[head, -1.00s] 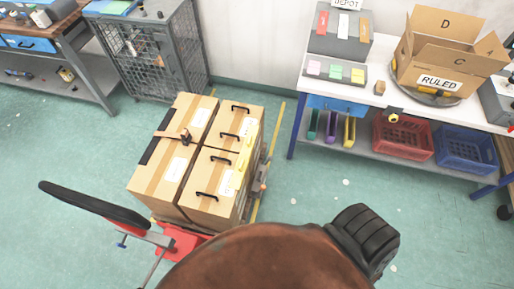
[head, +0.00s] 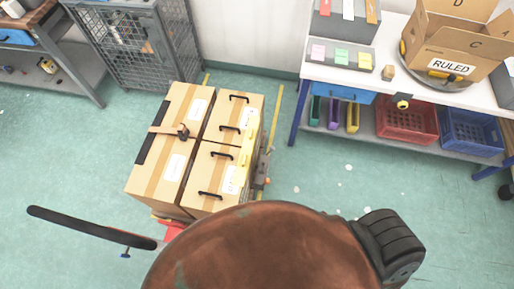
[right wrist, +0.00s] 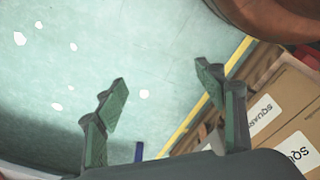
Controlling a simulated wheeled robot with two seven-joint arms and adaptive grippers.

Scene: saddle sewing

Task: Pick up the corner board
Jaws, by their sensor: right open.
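I cannot tell for sure which strip is the corner board. My right gripper (right wrist: 161,78) is open and empty in the right wrist view, above the green floor, with the cartons (right wrist: 285,120) to its right. My left gripper is not in view.
A brown rounded surface (head: 250,250) hides the lower middle of the head view. A long black bar (head: 85,226) is at lower left. A white bench (head: 440,105) with a RULED box (head: 450,40) stands at right. A wire cage (head: 140,45) stands behind the cartons.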

